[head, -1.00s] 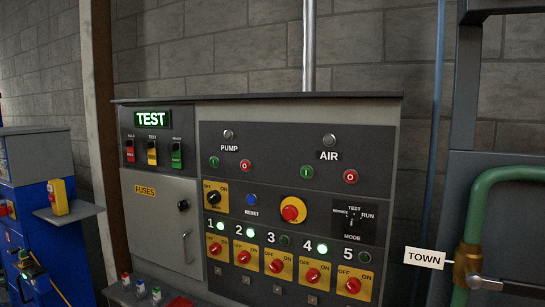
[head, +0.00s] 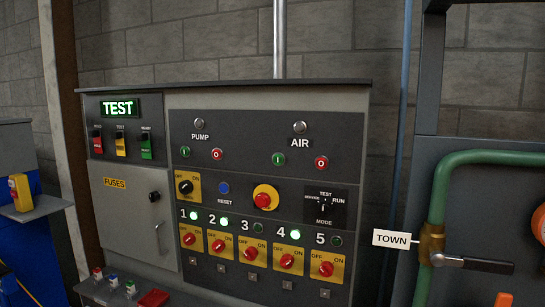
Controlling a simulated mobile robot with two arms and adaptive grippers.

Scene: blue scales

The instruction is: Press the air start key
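The air start key is the green round button marked "I" (head: 278,159) under the AIR label (head: 300,142) on the dark control panel. The red air button marked "O" (head: 321,162) sits just to its right. The round lamp (head: 299,127) above the AIR label looks unlit. The PUMP pair, a green button (head: 185,152) and a red button (head: 217,154), is further left. Neither of my grippers shows in the head view.
A red-on-yellow mushroom button (head: 264,198), a mode dial (head: 325,205) and a row of red rotary switches (head: 285,262) lie below. The TEST sign (head: 118,107) is lit. A green pipe (head: 437,200) with a black-handled valve (head: 470,263) stands at right.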

